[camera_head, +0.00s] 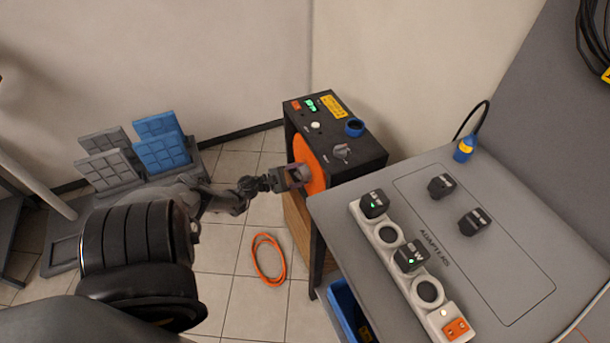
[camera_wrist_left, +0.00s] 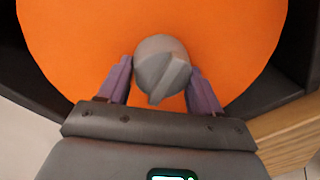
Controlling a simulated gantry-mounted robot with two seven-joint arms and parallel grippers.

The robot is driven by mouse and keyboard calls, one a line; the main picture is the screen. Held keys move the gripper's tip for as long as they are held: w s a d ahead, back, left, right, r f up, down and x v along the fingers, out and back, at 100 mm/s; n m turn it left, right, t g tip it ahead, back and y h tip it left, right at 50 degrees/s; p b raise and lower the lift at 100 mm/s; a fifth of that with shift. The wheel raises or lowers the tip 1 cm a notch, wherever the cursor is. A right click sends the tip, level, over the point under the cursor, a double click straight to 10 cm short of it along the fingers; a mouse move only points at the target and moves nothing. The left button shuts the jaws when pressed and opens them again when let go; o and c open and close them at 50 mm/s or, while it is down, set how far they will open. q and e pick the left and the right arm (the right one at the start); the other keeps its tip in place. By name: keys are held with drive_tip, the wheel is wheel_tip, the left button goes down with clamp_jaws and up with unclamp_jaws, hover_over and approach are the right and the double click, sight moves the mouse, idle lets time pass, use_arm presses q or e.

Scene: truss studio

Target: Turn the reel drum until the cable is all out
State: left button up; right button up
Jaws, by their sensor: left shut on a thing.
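The orange reel drum (camera_head: 312,160) is set in the side of a black box (camera_head: 370,152) on a wooden stand. In the left wrist view the drum face (camera_wrist_left: 85,40) fills the upper middle, with a grey knob (camera_wrist_left: 163,68) on it. My left gripper (camera_head: 294,177) reaches the drum from the left. Its purple fingers (camera_wrist_left: 163,88) sit on either side of the knob and hold it. An orange cable (camera_head: 268,260) lies in a loop on the tiled floor below. How much cable is inside the drum is hidden. My right gripper is not seen.
A grey table (camera_head: 480,250) at right holds a white power strip (camera_head: 408,262) with black adapters. A blue bin (camera_head: 347,312) stands below it. Blue and grey panels (camera_head: 160,146) stand on a rack at left. Floor between is clear except the cable.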

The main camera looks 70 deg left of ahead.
use_arm(q)
drive_tip(key=shift+f, duration=0.2)
drive_tip(key=shift+m, duration=0.3)
drive_tip(key=o, duration=1.5)
drive_tip(key=shift+w+r, duration=0.1)
drive_tip(key=shift+o, duration=0.2)
drive_tip(key=shift+r, duration=0.1)
drive_tip(key=shift+s, duration=0.45)
drive_tip(key=s+p, duration=0.1)
drive_tip(key=s, duration=0.9)
drive_tip(key=shift+d+r+p, duration=0.3)
drive_tip(key=shift+d+p, duration=0.05)
drive_tip(key=shift+d, duration=0.05)
